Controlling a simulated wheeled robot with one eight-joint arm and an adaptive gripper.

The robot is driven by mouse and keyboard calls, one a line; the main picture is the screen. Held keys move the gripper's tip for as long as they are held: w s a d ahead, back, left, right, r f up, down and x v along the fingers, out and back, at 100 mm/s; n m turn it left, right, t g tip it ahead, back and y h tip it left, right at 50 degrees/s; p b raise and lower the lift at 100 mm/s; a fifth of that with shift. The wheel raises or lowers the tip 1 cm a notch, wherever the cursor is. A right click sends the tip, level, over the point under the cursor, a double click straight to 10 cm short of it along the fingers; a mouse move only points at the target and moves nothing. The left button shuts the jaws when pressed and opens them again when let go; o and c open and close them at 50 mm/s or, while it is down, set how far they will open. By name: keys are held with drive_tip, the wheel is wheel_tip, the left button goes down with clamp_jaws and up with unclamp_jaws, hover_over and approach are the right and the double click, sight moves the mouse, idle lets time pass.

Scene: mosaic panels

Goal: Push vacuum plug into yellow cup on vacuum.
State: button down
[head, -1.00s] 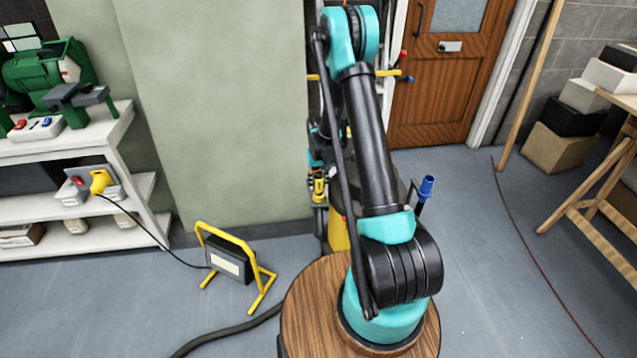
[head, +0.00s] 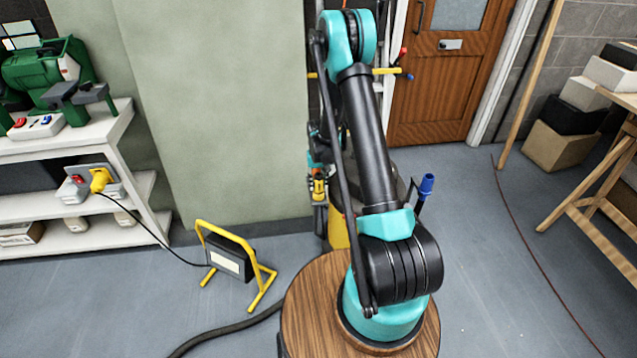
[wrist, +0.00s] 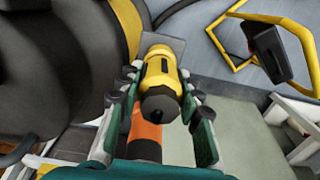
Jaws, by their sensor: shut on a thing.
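In the wrist view my gripper (wrist: 161,86) has its green fingers with grey pads on both sides of a yellow-and-black plug (wrist: 158,72), and is shut on it. The plug's dark faceted end faces the camera. An orange cylinder (wrist: 146,136) shows just below it. A grey plate (wrist: 178,43) lies right behind the plug's far end. The vacuum's dark rounded drum (wrist: 70,60) fills the left side. I cannot make out the yellow cup apart from the plug, nor how deep the plug sits. In the head view the plug (head: 318,188) shows small beside my arm, and the vacuum is mostly hidden.
A work lamp on a yellow stand (head: 230,262) is on the floor to the left. White shelves (head: 100,240) stand farther left. A wooden trestle (head: 600,195) and boxes (head: 557,150) are at the right. Open floor lies right of my arm.

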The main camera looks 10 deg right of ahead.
drive_tip(key=shift+f, duration=0.9)
drive_tip(key=c, duration=1)
unclamp_jaws()
drive_tip(key=shift+o, duration=0.2)
drive_tip(key=shift+r, duration=0.15)
